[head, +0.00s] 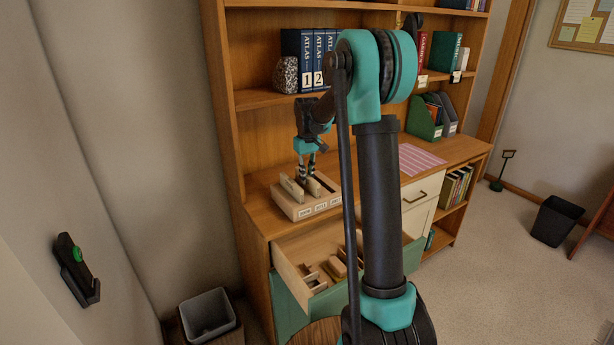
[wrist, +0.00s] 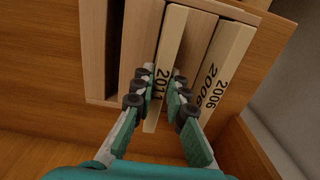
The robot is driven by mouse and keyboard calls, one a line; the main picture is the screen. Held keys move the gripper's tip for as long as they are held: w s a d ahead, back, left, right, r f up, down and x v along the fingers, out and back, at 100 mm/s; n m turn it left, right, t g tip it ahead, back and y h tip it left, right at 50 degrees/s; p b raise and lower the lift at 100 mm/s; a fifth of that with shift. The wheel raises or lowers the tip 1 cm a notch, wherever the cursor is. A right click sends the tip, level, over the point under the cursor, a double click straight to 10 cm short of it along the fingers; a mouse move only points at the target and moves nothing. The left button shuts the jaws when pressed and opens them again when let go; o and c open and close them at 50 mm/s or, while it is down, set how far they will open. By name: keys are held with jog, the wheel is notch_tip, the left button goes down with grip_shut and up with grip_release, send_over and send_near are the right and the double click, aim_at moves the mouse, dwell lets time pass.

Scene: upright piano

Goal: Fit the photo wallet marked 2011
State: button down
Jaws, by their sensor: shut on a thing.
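The photo wallet marked 2011 (wrist: 163,84) is a slim cream block in the wrist view. My gripper (wrist: 160,92) is shut on it, one finger on each side. In the head view my gripper (head: 307,174) is over the wooden slotted box (head: 300,209) on the desk, at its middle. The box has number labels along its front. A cream wallet marked 2006 (wrist: 228,58) stands to the right of the held one in the wrist view. An empty dark slot (wrist: 115,45) shows at the left. I cannot tell how deep the held wallet sits in its slot.
Below the box an open drawer (head: 290,270) holds small wooden pieces. Blue atlas volumes (head: 308,55) and a speckled bookend (head: 285,75) stand on the shelf above. A striped pink sheet (head: 418,158) lies on the desk at right.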

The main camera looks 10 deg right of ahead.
jog(key=shift+f, duration=0.15)
jog(key=c, duration=1.5)
grip_release()
jog(key=shift+o, duration=0.2)
notch_tip(320, 180, up, 12)
jog(key=s+d+f+m+t, duration=0.1)
jog(key=s+f, duration=0.5)
jog(key=s, duration=0.5)
jog(key=s+d+f+m+t, duration=0.1)
jog(key=s+f+m, duration=0.1)
jog(key=s+f, duration=0.5)
jog(key=s+d+f+m+t, duration=0.1)
jog(key=s+f, duration=0.5)
jog(key=s, duration=1)
jog(key=shift+d+f+t, duration=0.35)
jog(key=shift+d+t, duration=0.2)
jog(key=shift+t, duration=0.05)
